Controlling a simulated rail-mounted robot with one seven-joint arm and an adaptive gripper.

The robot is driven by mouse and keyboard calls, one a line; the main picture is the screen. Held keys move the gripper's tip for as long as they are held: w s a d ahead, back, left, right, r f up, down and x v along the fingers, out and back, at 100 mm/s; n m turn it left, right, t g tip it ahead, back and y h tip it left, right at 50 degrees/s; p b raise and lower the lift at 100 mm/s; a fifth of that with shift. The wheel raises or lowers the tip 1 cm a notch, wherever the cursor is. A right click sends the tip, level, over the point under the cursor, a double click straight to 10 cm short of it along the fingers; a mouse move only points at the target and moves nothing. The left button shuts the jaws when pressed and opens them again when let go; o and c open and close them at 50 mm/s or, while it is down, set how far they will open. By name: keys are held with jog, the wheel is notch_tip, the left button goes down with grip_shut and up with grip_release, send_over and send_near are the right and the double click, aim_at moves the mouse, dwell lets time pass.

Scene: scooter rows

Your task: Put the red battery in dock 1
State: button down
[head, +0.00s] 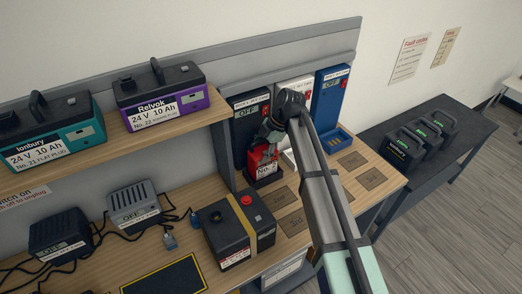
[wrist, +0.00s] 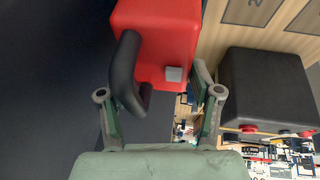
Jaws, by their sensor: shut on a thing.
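The red battery (head: 263,160), with a white label, is upright at the foot of the black dock (head: 239,128), leftmost of three docks. Whether it is fully seated or just above the dock's base I cannot tell. My gripper (head: 273,133) is over the battery's top and shut on its black handle. In the wrist view the red battery (wrist: 158,35) and its handle (wrist: 127,70) show between the fingers of my gripper (wrist: 160,105). The dock's display reads OFF. Its number is too small to read.
A white dock (head: 294,92) and a blue dock (head: 330,95) stand to the right. The shelf holds a purple battery (head: 165,100) and a teal one (head: 50,135). Marked squares (head: 352,160) on the bench are bare.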

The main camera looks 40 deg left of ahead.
jog(key=shift+c, duration=0.7)
grip_release()
jog(key=shift+f, duration=0.15)
jog(key=shift+d, duration=0.1)
jog(key=p+v, duration=0.3)
jog(key=v, duration=1.8)
